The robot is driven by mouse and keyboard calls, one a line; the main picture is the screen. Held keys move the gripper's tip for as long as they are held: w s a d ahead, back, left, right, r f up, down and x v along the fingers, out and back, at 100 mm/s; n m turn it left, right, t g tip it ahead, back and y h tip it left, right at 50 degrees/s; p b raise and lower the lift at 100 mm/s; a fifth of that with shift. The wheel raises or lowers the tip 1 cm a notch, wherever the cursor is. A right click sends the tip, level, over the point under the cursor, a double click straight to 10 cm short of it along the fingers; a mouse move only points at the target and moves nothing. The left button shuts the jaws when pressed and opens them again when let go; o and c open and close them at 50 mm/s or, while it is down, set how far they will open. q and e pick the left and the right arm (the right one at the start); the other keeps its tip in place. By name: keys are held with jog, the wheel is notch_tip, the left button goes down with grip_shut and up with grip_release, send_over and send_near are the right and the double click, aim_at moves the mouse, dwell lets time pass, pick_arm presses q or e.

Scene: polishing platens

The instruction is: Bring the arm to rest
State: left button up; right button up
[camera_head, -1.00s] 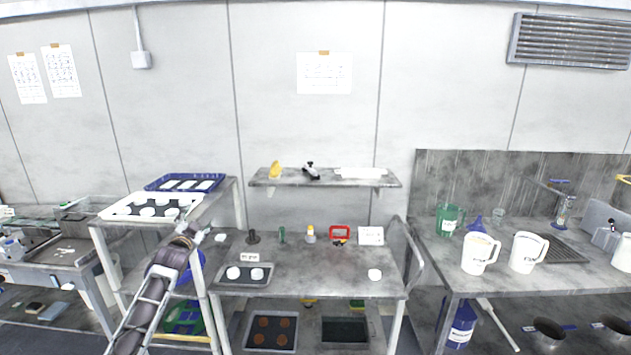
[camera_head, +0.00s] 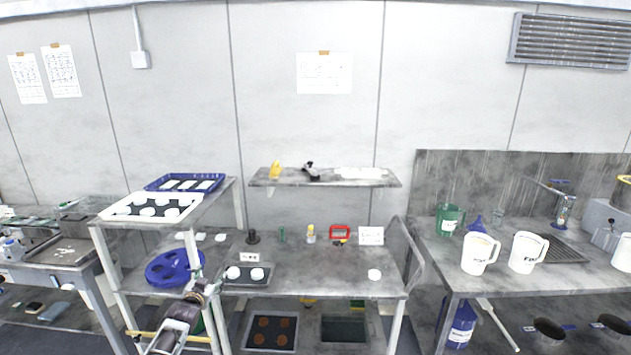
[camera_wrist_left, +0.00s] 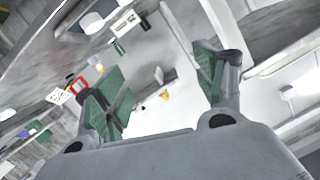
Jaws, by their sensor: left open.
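My left gripper (camera_head: 203,291) shows in the head view at the lower left, in front of the rack's front edge and just left of the tray with white pucks (camera_head: 246,274). In the left wrist view its two green-padded fingers (camera_wrist_left: 160,92) are spread wide with nothing between them. The view past the fingers is tilted and shows the bench, the shelf and the wall. My right gripper is in neither view.
A blue round platen (camera_head: 174,267) lies on the rack's lower shelf. A white tray (camera_head: 112,213) and a blue tray (camera_head: 151,186) sit on its top. The workbench (camera_head: 320,277) has bare room in its middle. White pitchers (camera_head: 478,254) stand on the right bench.

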pick_arm(q)
jog(key=s+d+f+g, duration=0.2)
jog(key=s+f+g, duration=0.1)
jog(key=s+f, duration=0.9)
jog(key=s+d+f+g, duration=0.1)
jog(key=s+f+g, duration=0.1)
jog(key=s+f, duration=0.95)
jog(key=s+d+f+g, duration=0.25)
jog(key=s+f, duration=0.35)
jog(key=f, duration=1.1)
jog(key=s+d+f+g, duration=0.2)
jog(key=s+f, duration=0.3)
jog(key=s, duration=0.9)
jog(key=s+d+f+g, duration=0.2)
jog(key=s+f, duration=0.4)
jog(key=s, duration=0.9)
jog(key=s+d+f+g+h, duration=0.1)
jog(key=s+f, duration=0.5)
jog(key=s, duration=0.9)
jog(key=shift+d+n+g, duration=0.3)
jog(key=shift+d+g, duration=0.2)
jog(key=shift+g, duration=0.55)
